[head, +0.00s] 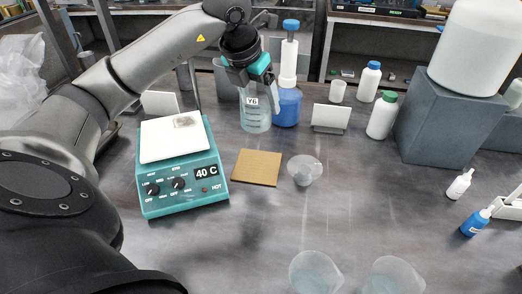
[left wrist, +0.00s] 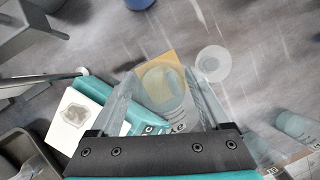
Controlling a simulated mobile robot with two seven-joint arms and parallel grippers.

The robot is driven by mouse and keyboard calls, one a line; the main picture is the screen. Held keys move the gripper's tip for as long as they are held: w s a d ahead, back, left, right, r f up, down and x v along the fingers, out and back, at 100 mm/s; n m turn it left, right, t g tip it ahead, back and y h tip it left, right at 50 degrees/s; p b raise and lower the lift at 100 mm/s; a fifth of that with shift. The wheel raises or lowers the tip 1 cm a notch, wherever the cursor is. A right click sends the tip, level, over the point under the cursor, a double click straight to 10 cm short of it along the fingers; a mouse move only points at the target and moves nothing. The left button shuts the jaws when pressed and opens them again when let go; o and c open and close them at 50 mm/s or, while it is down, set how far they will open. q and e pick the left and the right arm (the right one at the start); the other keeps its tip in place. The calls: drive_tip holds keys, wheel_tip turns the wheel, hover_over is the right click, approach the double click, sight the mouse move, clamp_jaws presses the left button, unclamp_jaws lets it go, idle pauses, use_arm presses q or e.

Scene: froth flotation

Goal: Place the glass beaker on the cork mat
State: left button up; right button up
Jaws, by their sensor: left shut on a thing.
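The glass beaker (head: 255,116), labelled Y6, is upright between the fingers of my left gripper (head: 262,92), which is shut on it. In the head view the beaker is behind the cork mat, near the blue container. The cork mat (head: 256,167) is a bare tan square on the table, right of the hotplate. In the left wrist view the beaker (left wrist: 163,84) shows between the fingers (left wrist: 165,95), overlapping the mat (left wrist: 178,64) in the picture. I cannot tell how high the beaker is above the table. My right gripper is not in view.
A teal hotplate (head: 183,185) reading 40 C stands left of the mat. A small clear cup (head: 304,170) stands close to its right. A blue container (head: 287,108), a blank white card (head: 331,118) and white bottles (head: 382,116) stand behind. Two clear beakers (head: 316,274) are in front.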

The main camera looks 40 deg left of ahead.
sight(248, 118)
use_arm(q)
drive_tip(key=shift+f+b, duration=0.95)
drive_tip(key=shift+f, duration=5.5)
drive_tip(key=shift+f, duration=0.15)
drive_tip(key=o, duration=1.6)
drive_tip(key=shift+r, duration=0.25)
drive_tip(key=p+v, duration=0.1)
drive_tip(key=v, duration=1)
drive_tip(key=shift+s+d+r, duration=0.1)
drive_tip(key=shift+s+r, duration=0.15)
drive_tip(key=shift+r, duration=0.1)
